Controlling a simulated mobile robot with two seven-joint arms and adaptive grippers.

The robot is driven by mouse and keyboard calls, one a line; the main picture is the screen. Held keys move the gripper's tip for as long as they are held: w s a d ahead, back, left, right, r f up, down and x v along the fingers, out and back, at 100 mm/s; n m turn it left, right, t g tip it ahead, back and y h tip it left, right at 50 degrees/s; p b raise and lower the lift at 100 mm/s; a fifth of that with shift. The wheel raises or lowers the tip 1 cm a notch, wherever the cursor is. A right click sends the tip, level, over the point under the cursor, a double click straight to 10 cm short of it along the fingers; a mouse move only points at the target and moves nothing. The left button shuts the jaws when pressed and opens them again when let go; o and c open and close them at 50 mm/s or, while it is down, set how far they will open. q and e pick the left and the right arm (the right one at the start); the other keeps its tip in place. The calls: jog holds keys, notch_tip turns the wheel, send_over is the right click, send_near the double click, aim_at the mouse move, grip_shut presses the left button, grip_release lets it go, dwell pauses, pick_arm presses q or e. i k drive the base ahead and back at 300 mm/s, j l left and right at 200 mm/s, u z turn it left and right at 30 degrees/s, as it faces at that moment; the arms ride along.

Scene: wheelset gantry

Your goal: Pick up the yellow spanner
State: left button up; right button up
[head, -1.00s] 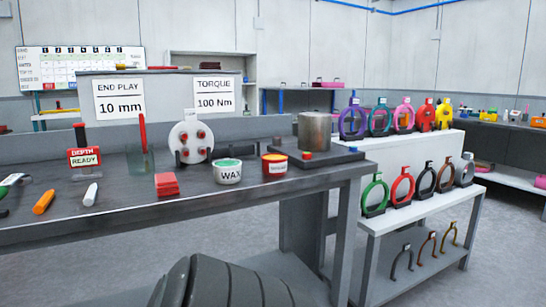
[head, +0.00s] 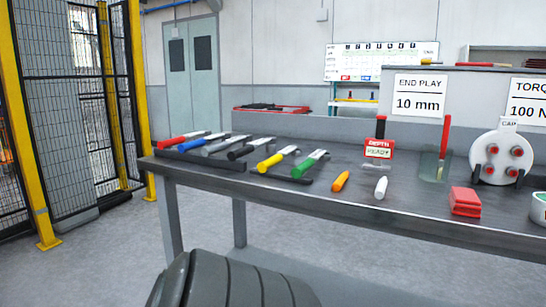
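The yellow spanner (head: 271,162) lies on the dark workbench (head: 330,206) in the head view, in a row of spanners with coloured handles. Its yellow handle points toward the bench's front edge and its pale end points back and right. The black-handled spanner (head: 240,153) lies to its left and the green-handled spanner (head: 304,167) to its right. A dark strip runs along the front of the row. Neither of my grippers is in view.
A red-handled spanner (head: 173,141) and others lie further left. To the right are an orange marker (head: 340,181), a white marker (head: 381,187), a depth gauge sign (head: 378,150) and red blocks (head: 465,201). A yellow-posted mesh fence (head: 70,110) stands at left.

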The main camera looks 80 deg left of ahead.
aim_at(262, 167)
jog(key=u, duration=2.5)
jog(key=k+l+z, duration=0.2)
jog(key=l, duration=0.2)
